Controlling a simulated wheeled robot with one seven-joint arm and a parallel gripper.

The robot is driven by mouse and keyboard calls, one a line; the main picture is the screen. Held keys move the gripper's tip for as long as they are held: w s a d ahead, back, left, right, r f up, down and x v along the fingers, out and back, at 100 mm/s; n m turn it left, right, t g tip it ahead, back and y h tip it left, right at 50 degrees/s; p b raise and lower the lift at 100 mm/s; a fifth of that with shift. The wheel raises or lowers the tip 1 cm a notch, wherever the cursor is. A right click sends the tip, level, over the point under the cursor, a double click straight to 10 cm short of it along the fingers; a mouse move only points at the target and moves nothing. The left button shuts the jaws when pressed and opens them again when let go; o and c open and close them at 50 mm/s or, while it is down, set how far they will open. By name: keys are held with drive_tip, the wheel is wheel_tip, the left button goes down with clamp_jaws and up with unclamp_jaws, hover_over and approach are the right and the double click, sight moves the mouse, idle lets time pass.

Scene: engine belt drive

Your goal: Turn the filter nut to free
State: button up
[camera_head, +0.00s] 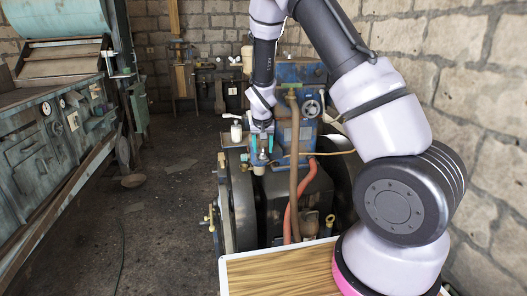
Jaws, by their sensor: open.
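My gripper (262,151) points down in front of the blue engine block (292,110), with its teal fingertips apart. A small grey fitting with a pale lower part (260,169) stands upright just below and between the fingertips. It looks like the filter with its nut, but the nut is too small to make out clearly. The fingertips are close around the fitting's top; I cannot tell whether they touch it. A small white-topped part (236,131) stands just left of my gripper.
A red hose (291,205) and a brown pipe (294,160) run down right of the fitting. A large dark flywheel (242,205) stands at the left. A green machine (55,130) lines the left; floor between is mostly clear.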

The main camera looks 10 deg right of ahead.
drive_tip(key=shift+x, duration=0.9)
clamp_jaws()
drive_tip(key=shift+d+n+y, duration=0.15)
drive_tip(key=shift+n+y, duration=0.15)
drive_tip(key=shift+n, duration=0.3)
drive_tip(key=shift+n+y, duration=0.3)
drive_tip(key=shift+n, duration=0.6)
unclamp_jaws()
